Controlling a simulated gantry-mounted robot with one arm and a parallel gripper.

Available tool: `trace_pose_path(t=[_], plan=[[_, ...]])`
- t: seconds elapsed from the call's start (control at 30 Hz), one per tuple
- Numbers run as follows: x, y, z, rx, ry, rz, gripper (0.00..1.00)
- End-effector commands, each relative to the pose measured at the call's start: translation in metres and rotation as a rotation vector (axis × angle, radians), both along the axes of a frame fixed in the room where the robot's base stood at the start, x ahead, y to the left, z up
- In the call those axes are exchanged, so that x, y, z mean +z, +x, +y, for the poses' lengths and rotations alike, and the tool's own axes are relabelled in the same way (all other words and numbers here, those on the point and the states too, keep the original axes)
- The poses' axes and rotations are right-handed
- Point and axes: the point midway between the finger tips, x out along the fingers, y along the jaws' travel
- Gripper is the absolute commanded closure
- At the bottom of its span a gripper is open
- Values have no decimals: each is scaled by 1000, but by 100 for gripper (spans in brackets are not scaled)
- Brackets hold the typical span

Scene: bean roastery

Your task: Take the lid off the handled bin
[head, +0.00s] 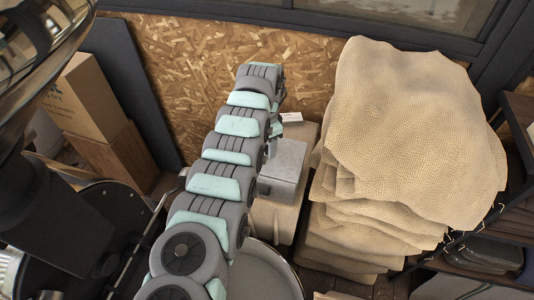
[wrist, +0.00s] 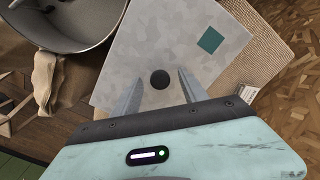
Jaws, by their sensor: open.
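In the wrist view the handled bin's lid (wrist: 130,58) is a flat, mottled grey metal plate seen from above, with a teal square near one corner. A round black knob (wrist: 159,79) stands on it. My gripper (wrist: 161,74) is open, with one finger on each side of the knob and visible gaps between. I cannot tell how far the fingertips are above the lid. The bin's walls are hidden under the lid in this view.
A beige sack-like block (head: 274,215) lies under the grey box. A tall stack of burlap sacks (head: 400,130) stands close on the right. A round metal pan (wrist: 72,22) is beside the lid.

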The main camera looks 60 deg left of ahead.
Motion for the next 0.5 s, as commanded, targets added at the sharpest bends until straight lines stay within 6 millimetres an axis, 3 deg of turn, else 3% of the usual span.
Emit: trace_pose_path(t=[0.2,0.5], plan=[[-2,0,0,0,1,-1,49],[-1,0,0,0,0,-1,74]])
